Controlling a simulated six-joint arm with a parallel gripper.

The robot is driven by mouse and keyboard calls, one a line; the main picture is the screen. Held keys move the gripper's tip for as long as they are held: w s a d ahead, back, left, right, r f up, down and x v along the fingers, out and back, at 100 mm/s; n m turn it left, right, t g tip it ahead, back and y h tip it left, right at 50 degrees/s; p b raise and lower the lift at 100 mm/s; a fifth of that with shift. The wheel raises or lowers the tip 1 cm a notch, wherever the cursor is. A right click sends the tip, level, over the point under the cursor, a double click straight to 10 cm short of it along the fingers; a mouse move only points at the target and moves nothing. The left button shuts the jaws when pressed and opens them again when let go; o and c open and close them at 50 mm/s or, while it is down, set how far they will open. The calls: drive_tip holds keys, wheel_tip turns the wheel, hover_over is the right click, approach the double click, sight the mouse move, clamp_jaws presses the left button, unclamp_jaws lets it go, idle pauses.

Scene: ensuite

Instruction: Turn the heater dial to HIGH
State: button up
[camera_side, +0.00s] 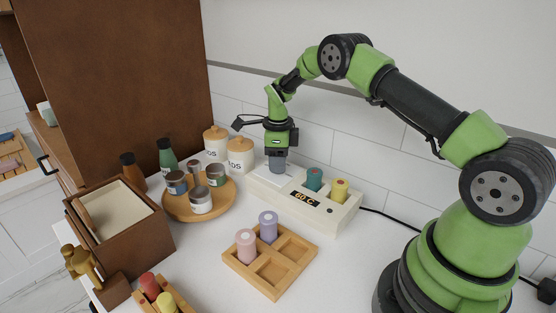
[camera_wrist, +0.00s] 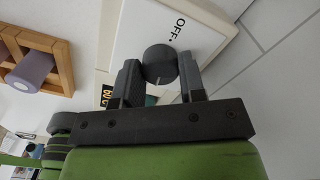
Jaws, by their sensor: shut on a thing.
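The heater (camera_side: 283,201) is a long white box against the tiled wall, with a lit display (camera_side: 305,198) reading 60 C. Its dial (camera_wrist: 160,62) is a dark grey round knob with a pale pointer line, seen in the wrist view. The word OFF (camera_wrist: 178,28) is printed on the white panel beside the knob; the pointer line is on the side away from it. I see no HIGH mark. My gripper (camera_side: 277,168) is over the heater's left end, pointing down. In the wrist view its two fingers (camera_wrist: 160,80) are shut on the dial, one on each side.
A teal roller (camera_side: 314,179) and a yellow roller (camera_side: 339,190) stand in the heater right of my gripper. White canisters (camera_side: 240,155) and a round tray of jars (camera_side: 180,207) are to the left. A wooden rack (camera_side: 268,280) with two rollers stands in front.

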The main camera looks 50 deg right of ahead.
drive_tip(key=shift+m, duration=0.9)
drive_tip(key=o, duration=0.9)
wheel_tip(320, 180, up, 10)
drive_tip(key=shift+r, duration=0.1)
